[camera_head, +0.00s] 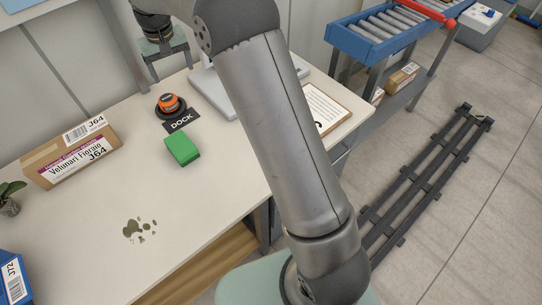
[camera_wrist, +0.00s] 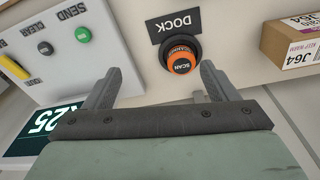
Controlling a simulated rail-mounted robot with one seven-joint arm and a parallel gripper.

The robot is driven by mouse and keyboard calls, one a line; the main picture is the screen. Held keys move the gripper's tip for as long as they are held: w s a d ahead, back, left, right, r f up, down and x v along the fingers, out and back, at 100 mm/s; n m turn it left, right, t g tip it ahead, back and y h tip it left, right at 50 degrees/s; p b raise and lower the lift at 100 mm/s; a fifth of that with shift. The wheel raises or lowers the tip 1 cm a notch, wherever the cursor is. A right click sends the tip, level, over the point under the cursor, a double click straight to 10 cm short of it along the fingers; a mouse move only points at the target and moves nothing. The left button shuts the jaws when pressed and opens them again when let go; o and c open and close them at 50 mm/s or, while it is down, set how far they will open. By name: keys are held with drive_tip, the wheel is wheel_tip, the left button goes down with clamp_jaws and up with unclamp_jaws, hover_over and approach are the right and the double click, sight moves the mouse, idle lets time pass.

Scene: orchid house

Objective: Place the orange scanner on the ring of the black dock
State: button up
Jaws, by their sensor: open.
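The orange scanner (camera_head: 168,101) sits on the round black dock (camera_head: 160,113) toward the back of the table, behind a black DOCK label (camera_head: 181,121). In the wrist view the scanner (camera_wrist: 181,64) shows an orange face with lettering, with the black dock (camera_wrist: 196,48) around its edge. It looks seated, though full contact with the ring is hard to see. My gripper (camera_wrist: 160,72) is open and empty. The scanner lies beyond the fingertips, nearer the right finger, and apart from it. In the head view my gripper (camera_head: 169,70) hangs behind the dock.
A green block (camera_head: 182,149) stands in front of the label. A J64 carton (camera_head: 72,152) lies at left, a blue box (camera_head: 14,279) at front left. A grey panel with buttons (camera_wrist: 62,50) stands beside the dock. The table's middle is mostly clear, with dark spots.

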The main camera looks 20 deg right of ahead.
drive_tip(key=s+d+r, duration=0.2)
drive_tip(key=s+d, duration=0.3)
drive_tip(key=s, duration=0.4)
drive_tip(key=s+d+r, duration=0.2)
drive_tip(key=s+d, duration=0.2)
drive_tip(key=s, duration=0.4)
drive_tip(key=s+d+f, duration=0.2)
drive_tip(key=s+d, duration=0.1)
drive_tip(key=s, duration=0.8)
drive_tip(key=s+d+f+m, duration=0.1)
drive_tip(key=s+d+f, duration=0.2)
drive_tip(key=s, duration=0.7)
drive_tip(key=shift+s+f+m+g, duration=0.25)
drive_tip(key=shift+s+m+g, duration=0.05)
drive_tip(key=shift+s+g, duration=0.1)
